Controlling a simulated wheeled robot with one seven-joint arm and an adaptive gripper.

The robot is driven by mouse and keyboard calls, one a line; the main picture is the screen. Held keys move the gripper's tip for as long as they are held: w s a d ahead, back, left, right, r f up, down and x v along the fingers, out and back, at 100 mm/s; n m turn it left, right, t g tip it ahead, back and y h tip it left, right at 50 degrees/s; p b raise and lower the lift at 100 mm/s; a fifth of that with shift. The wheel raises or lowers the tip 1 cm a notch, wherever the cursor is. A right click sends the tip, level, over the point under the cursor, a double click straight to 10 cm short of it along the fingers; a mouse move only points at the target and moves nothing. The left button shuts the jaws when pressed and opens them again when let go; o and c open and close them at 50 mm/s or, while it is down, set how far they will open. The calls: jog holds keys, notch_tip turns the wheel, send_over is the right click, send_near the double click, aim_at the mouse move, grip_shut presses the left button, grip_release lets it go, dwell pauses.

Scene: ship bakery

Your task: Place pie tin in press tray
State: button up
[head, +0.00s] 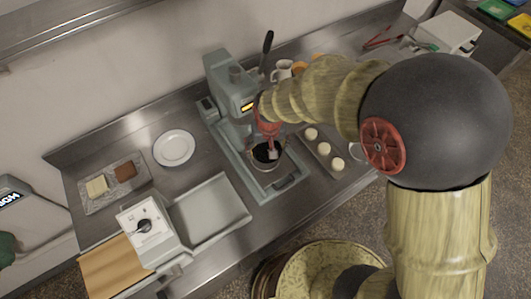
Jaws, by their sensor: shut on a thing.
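The pie tin (263,165) is a small round metal tin with a dark inside, in the middle of the head view. My gripper (272,151) reaches down from the right and is shut on the tin, with a fingertip showing inside its rim. The tin is over the press tray (266,191), the grey sliding tray with a handle in front of the grey-green press (228,86). I cannot tell whether the tin touches the tray or hangs just above it. My arm hides part of the press front.
A tray with several pale dough balls (337,164) sits right of the press. A white plate (174,148), a butter tray (97,187), a dial machine (145,222) and an empty grey pan (209,208) are to the left. White mugs (284,69) stand behind.

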aim_at(265, 153)
jog(key=shift+w+a+f, duration=0.1)
jog(key=shift+a+f, duration=0.05)
jog(key=shift+f, duration=0.8)
jog(key=shift+w+a+f, duration=0.1)
jog(key=shift+f, duration=0.8)
jog(key=shift+b, duration=0.3)
jog(key=shift+f, duration=0.2)
jog(key=o, duration=1.1)
jog(key=shift+r, duration=0.1)
notch_tip(265, 153, up, 12)
jog(key=s+p, duration=0.1)
jog(key=s, duration=0.1)
jog(key=shift+d+p, duration=0.25)
jog(key=shift+p, duration=0.1)
jog(key=shift+r, duration=0.1)
